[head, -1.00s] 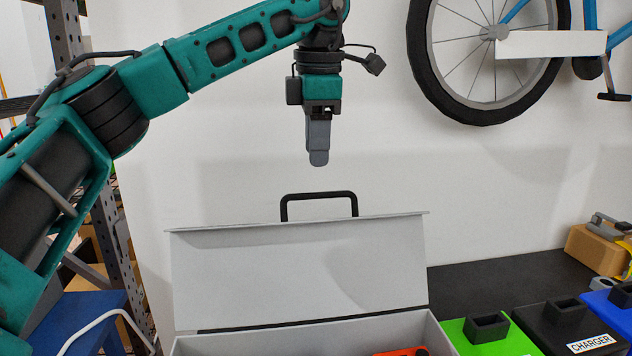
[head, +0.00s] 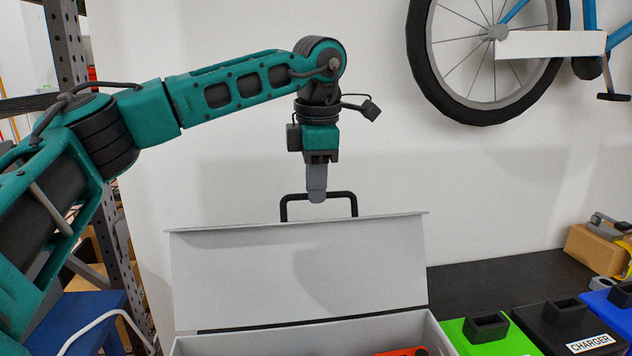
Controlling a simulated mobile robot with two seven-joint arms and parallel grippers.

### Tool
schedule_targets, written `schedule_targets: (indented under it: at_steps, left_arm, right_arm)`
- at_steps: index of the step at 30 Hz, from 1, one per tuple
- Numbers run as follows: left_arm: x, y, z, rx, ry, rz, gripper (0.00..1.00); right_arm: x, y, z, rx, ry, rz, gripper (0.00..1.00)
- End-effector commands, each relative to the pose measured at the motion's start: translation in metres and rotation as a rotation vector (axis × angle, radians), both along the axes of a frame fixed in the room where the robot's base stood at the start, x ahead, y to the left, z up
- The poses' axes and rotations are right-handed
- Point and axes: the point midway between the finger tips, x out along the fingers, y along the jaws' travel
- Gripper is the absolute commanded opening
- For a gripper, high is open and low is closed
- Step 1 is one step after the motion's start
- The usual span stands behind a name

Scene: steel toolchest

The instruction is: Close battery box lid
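The grey battery box (head: 400,328) is at the bottom centre of the head view. Its lid (head: 240,275) stands raised, nearly upright, with a black handle (head: 348,205) above its top edge. My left gripper (head: 317,197) points down, its tip overlapping the handle's top bar in the picture. I cannot tell whether it touches the handle. Its fingers are seen edge-on, so their opening does not show. An orange-red item (head: 400,352) shows partly inside the box. My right gripper is not in view.
To the box's right, a green block (head: 490,340), a black charger (head: 565,325) and a blue block (head: 612,305) stand on the dark worktop (head: 480,285). A bicycle (head: 500,60) is on the wall behind. A metal shelf rack (head: 65,45) stands at left.

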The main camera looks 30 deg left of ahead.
Motion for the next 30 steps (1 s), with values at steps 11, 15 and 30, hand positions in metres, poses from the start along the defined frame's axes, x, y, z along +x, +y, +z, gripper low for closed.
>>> schedule_targets:
  at_steps: [11,15,30]
  left_arm:
    - [-0.0002,-0.0003,-0.0002,0.000,0.001,-0.001,0.00]
    - [-0.0003,-0.0004,-0.0003,0.000,0.002,-0.001,0.00]
    - [0.0006,-0.0023,0.0010,0.029,-0.037,-0.003,0.00]
  right_arm:
    - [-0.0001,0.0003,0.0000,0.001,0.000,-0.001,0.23]
    - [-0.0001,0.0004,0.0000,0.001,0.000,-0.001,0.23]
    - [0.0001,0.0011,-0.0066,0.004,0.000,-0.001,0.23]
